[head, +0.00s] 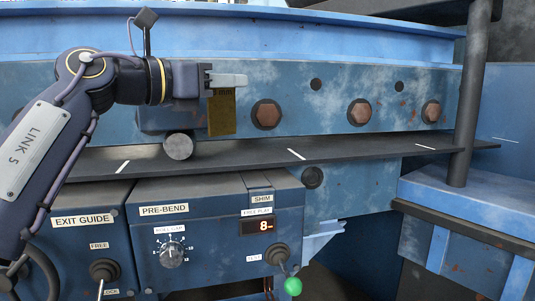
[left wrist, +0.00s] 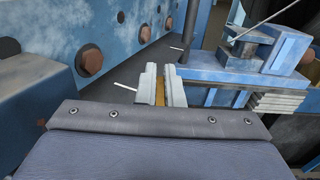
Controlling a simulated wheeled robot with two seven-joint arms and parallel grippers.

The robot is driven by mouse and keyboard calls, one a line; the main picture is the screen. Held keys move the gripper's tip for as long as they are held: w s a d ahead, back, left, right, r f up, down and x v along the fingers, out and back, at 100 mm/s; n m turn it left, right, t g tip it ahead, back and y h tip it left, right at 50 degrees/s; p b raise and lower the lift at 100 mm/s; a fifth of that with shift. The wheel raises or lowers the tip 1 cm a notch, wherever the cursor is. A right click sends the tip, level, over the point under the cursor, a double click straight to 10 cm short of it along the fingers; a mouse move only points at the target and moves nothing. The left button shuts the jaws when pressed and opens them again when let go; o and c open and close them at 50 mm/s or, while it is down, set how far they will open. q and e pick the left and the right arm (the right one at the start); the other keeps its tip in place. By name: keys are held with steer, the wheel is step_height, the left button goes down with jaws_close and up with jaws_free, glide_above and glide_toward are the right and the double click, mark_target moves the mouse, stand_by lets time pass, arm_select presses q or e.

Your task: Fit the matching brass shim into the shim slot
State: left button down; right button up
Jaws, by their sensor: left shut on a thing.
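The brass shim (head: 222,112) is a flat, dull yellow plate with small dark markings near its top. It hangs upright from my left gripper (head: 228,80), whose pale fingers are shut on its upper end, in front of the blue machine face. In the left wrist view the shim (left wrist: 160,92) shows as a thin brass strip between the fingers (left wrist: 162,88). A SHIM label (head: 262,199) is on the pre-bend box below the dark ledge; I cannot make out the slot opening itself. My right gripper is not in view.
A dark ledge (head: 340,148) with white marks runs below the shim. A grey round roller end (head: 178,146) is at its left, and rusty bolts (head: 267,114) line the face. The pre-bend box has a display (head: 264,226) reading 8 and a green-knobbed lever (head: 292,286). A dark post (head: 468,100) stands right.

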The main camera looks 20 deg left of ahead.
arm_select(q)
steer(key=w+d+f, duration=0.2)
steer(key=w+f, duration=0.7)
steer(key=f, duration=0.2)
steer(key=shift+w+d, duration=0.3)
steer(key=shift+d, duration=0.1)
steer(key=shift+f+b, duration=0.6)
steer(key=shift+f, duration=0.1)
steer(key=c, duration=1.6)
jaws_free()
steer(key=shift+o, duration=0.2)
